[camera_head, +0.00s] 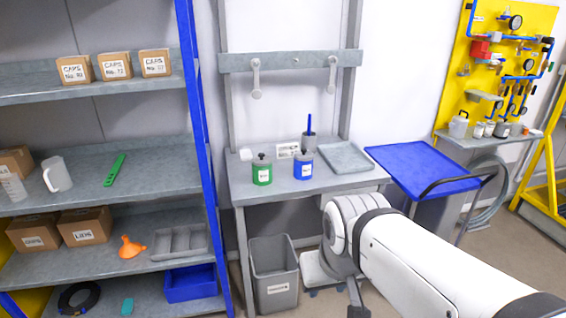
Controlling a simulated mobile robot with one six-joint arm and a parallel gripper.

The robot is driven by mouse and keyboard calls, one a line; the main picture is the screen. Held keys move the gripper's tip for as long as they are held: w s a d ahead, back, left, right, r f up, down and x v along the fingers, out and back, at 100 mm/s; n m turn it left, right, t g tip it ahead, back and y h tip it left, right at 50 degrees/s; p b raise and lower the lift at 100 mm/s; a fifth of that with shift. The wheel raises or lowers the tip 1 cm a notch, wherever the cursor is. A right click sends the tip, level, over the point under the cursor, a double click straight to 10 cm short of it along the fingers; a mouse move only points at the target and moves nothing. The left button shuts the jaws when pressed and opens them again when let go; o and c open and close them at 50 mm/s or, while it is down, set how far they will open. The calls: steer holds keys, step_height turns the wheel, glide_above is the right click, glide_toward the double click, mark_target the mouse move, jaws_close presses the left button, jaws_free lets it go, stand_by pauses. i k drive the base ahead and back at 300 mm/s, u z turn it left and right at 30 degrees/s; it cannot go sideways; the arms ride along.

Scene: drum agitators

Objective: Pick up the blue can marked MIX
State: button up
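The blue can (303,166) stands upright on the grey workbench (250,191), with a dark knob on top and a white label too small to read. A green can (262,171) of like shape stands just to its left. My arm comes in from the lower right, with its wrist in front of the bench. My gripper (356,297) shows only as a small dark part at the bottom edge, below and right of the cans and apart from them. I cannot make out its fingers.
A grey tray (345,157) lies right of the blue can, and a grey cup (309,141) stands behind it. A blue cart (420,165) stands right of the bench. Shelving with a blue post (203,150) stands left. A grey bin (274,280) is below.

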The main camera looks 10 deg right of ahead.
mark_target(303, 170)
steer(key=i, duration=1.5)
steer(key=u, duration=0.05)
